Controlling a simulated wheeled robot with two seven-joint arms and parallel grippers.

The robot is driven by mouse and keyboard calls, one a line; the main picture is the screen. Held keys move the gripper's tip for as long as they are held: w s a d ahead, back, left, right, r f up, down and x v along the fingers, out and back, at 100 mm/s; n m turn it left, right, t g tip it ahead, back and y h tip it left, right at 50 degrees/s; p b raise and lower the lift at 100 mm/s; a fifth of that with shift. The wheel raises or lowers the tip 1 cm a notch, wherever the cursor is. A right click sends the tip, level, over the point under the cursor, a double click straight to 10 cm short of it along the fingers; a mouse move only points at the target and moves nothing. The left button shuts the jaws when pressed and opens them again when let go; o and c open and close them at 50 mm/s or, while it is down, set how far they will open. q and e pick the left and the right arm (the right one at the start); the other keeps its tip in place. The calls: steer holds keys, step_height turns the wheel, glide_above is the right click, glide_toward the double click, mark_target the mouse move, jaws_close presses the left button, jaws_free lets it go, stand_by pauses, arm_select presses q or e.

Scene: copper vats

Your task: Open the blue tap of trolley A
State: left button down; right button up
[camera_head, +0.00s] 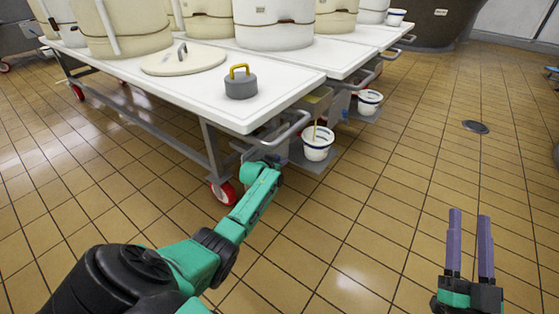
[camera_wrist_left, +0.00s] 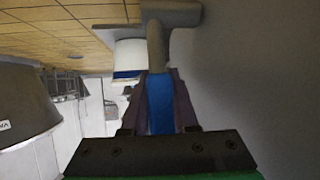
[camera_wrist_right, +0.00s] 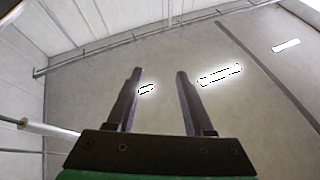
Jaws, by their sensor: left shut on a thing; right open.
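The near trolley (camera_head: 245,118) has a white top and a red-wheeled frame. I see no letter on it. In the left wrist view, my left gripper (camera_wrist_left: 158,80) is shut on a blue piece that looks like the blue tap (camera_wrist_left: 160,108). A beige column rises beyond it, and I cannot tell if it is a pipe or liquid. In the head view, my left arm reaches to the trolley's front corner, and its fingers are hidden there. My right gripper (camera_head: 470,245) is open and empty over the floor at right.
A white bucket with a blue band (camera_head: 318,143) stands on the low shelf beside the corner, with a thin tan streak above it. Another bucket (camera_head: 369,102) stands behind. A grey weight (camera_head: 240,84) and a round lid (camera_head: 183,60) lie on top.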

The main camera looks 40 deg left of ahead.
steer(key=shift+f, duration=0.55)
arm_select(q)
steer(key=c, duration=1)
jaws_free()
arm_select(e)
steer(key=shift+a, duration=0.1)
